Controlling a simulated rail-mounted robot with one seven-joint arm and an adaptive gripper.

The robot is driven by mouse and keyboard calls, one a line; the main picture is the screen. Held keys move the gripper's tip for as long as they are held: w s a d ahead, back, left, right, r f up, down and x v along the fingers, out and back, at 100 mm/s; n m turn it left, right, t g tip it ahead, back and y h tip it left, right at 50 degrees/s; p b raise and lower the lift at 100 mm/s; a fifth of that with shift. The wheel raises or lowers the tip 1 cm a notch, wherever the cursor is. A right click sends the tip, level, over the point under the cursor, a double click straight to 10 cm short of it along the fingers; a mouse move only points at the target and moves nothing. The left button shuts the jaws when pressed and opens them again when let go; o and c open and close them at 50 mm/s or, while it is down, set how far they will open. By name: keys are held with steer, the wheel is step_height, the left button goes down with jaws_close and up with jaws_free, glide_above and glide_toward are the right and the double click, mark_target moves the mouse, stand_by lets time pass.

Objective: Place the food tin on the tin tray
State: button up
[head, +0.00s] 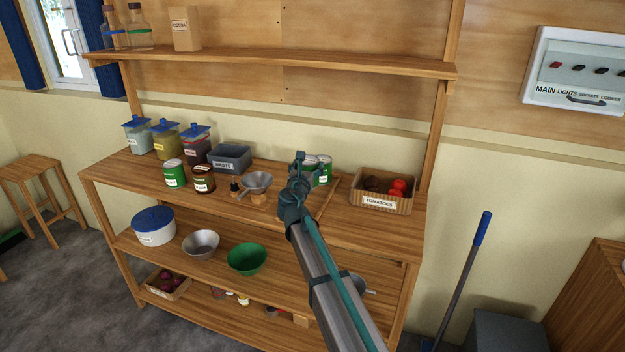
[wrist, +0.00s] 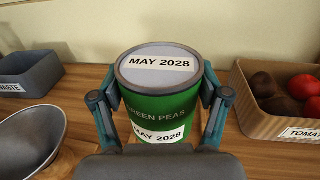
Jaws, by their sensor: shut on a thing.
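My gripper (wrist: 160,105) is shut on a green food tin (wrist: 158,106), with one finger on each side. The tin is upright; its grey-rimmed lid and its front carry "MAY 2028" labels, and it reads "GREEN PEAS". In the head view my gripper (head: 299,162) is over the right part of the worktop, where green tin surfaces (head: 326,172) show beside it. My arm partly hides them, so I cannot tell which is the held tin. A thin wooden edge (head: 329,196), perhaps of the tin tray, shows beside my arm. The tin's base is hidden.
A tomato crate (head: 380,203) stands to the right, a grey waste bin (head: 229,159) to the left. A metal funnel-like bowl (head: 257,182), another green tin (head: 174,174) and a brown jar (head: 203,179) stand left of my gripper. A shelf (head: 280,62) runs above.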

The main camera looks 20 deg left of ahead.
steer(key=shift+w+d+f, duration=0.15)
steer(key=shift+w+f, duration=0.35)
steer(key=shift+f, duration=0.1)
steer(key=shift+w+d+f, duration=0.15)
steer(key=shift+w+f, duration=0.35)
steer(key=shift+f, duration=0.05)
steer(key=shift+w+f, duration=0.15)
steer(key=shift+f, duration=0.8)
steer(key=shift+w+f, duration=0.1)
steer(key=shift+f, duration=0.8)
steer(key=shift+f, duration=0.2)
steer(key=o, duration=1.6)
steer(key=shift+r, duration=0.2)
steer(key=shift+s+d, duration=0.1)
steer(key=shift+s, duration=0.1)
steer(key=s, duration=0.3)
steer(key=s+d+b, duration=0.1)
steer(key=s, duration=0.3)
steer(key=s+d, duration=0.1)
steer(key=s, duration=0.3)
steer(key=shift+s+b, duration=0.25)
steer(key=shift+b, duration=0.05)
steer(key=shift+d, duration=0.15)
